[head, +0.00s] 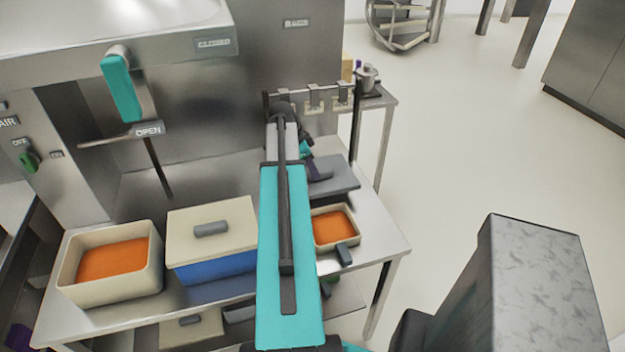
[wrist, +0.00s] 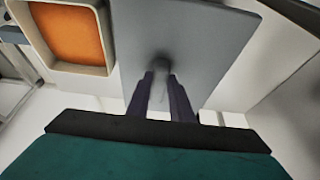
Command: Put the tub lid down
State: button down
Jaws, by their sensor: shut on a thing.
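The tub lid (head: 342,184) is a flat grey plate. In the wrist view the grey lid (wrist: 205,35) fills the upper middle, with a small grip on its face. My gripper (wrist: 160,80) has its two dark fingers shut on that grip. In the head view my gripper (head: 318,168) is partly hidden by my arm, at the lid's left part. The lid is behind a small open tub (head: 317,245) with orange contents. This tub also shows in the wrist view (wrist: 102,42), beside the lid. I cannot tell whether the lid touches the bench.
The steel bench (head: 385,240) also carries an open beige tub (head: 110,290) with orange contents and a blue tub (head: 215,268) under a beige lid (head: 185,240). A rail with clips (head: 312,98) stands at the back. Bare bench shows right of the small tub.

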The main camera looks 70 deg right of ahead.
aim_at(313, 180)
jog(key=shift+f, duration=0.7)
jog(key=shift+f+p, duration=0.7)
jog(key=shift+f, duration=1.2)
jog(key=shift+f, duration=0.1)
jog(key=c, duration=1.6)
grip_release()
jog(key=shift+o, duration=0.2)
jog(key=shift+r, duration=0.25)
jog(key=b+v, duration=0.3)
jog(key=v, duration=0.8)
jog(key=shift+r, duration=0.35)
jog(key=shift+a, duration=0.15)
